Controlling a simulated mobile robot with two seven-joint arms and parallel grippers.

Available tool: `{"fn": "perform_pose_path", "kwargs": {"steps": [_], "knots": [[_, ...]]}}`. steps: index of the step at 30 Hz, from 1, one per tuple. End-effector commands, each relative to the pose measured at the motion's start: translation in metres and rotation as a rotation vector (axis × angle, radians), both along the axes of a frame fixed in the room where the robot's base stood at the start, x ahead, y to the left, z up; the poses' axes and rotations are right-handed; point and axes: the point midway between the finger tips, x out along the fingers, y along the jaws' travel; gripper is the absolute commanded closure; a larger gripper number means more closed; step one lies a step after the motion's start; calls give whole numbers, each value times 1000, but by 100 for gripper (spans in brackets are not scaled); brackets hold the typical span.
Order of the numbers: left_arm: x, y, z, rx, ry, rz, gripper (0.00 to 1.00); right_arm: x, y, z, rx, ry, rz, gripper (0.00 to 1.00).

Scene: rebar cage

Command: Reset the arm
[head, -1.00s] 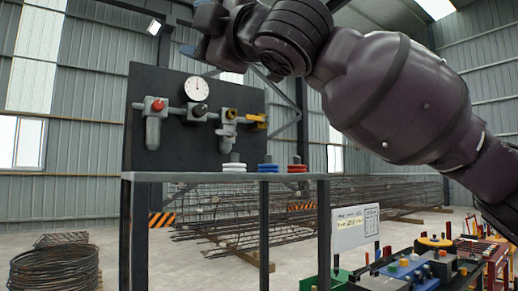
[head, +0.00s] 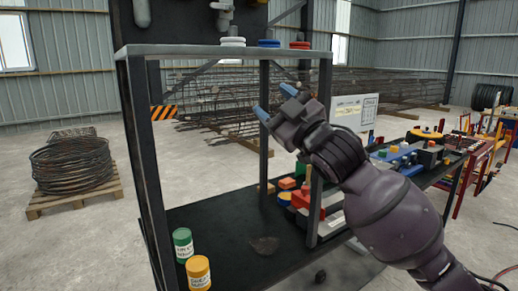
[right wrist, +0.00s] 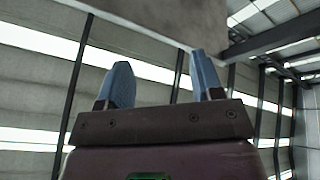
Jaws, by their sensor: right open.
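My right gripper (head: 274,101) is in front of the dark metal stand, a little below its upper shelf (head: 190,50). Its two blue fingertips are apart with nothing between them. In the right wrist view the open fingers (right wrist: 158,85) point up toward a grey slab overhead, with the hall's wall and roof behind. My right arm (head: 385,210) reaches in from the lower right. My left gripper shows in neither view.
A white roll (head: 232,42), a blue roll (head: 268,43) and a red roll (head: 299,45) sit on the shelf. A green can (head: 183,245) and a yellow can (head: 198,273) stand on the lower deck. Coiled wire (head: 72,163) lies on a pallet at left.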

Motion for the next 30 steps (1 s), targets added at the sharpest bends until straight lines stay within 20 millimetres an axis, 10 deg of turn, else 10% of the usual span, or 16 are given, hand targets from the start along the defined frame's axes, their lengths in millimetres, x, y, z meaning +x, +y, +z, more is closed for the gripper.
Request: {"fn": "perform_pose_path", "kwargs": {"steps": [16, 30], "knots": [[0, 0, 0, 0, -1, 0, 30, -10, -108, -241, 188, 366, -204, 40], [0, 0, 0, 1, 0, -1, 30, -115, -196, -443, 269, 728, -453, 40]]}}
